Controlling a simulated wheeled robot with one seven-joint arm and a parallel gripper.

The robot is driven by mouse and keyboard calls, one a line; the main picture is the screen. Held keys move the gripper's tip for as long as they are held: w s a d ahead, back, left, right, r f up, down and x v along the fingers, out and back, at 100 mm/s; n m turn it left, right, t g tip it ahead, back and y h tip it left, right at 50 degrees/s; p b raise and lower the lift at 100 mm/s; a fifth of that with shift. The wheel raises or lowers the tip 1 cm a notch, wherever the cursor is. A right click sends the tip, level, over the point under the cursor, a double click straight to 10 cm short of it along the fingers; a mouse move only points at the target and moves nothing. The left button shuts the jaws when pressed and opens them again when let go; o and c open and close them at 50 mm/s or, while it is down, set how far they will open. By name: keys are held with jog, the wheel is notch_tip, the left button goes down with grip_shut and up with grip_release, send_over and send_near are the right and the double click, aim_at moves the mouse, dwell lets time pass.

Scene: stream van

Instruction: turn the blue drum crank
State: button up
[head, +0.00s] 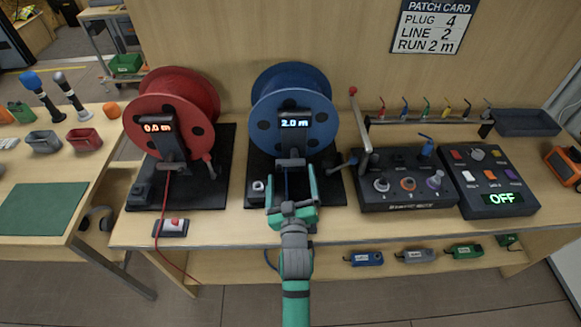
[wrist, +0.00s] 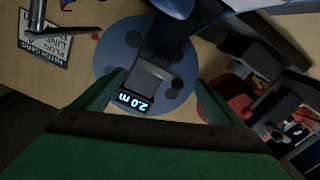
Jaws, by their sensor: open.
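The blue drum (head: 262,98) stands upright on a black base at the back of the bench, and its display (head: 294,123) reads 2.0 m. In the wrist view the blue drum (wrist: 108,58) appears upside down beyond the open fingers; I cannot make out the crank clearly there.
A red drum (head: 205,92) reading 0.0 m stands to the left. A control box with knobs (head: 408,192) sits close right of the handle, with an upright red-tipped lever (head: 360,125) behind. A panel reading OFF (head: 500,190) is farther right.

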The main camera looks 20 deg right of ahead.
aim_at(291, 165)
jog(key=shift+x, duration=2.4)
jog(key=shift+a, duration=0.1)
jog(key=c, duration=1)
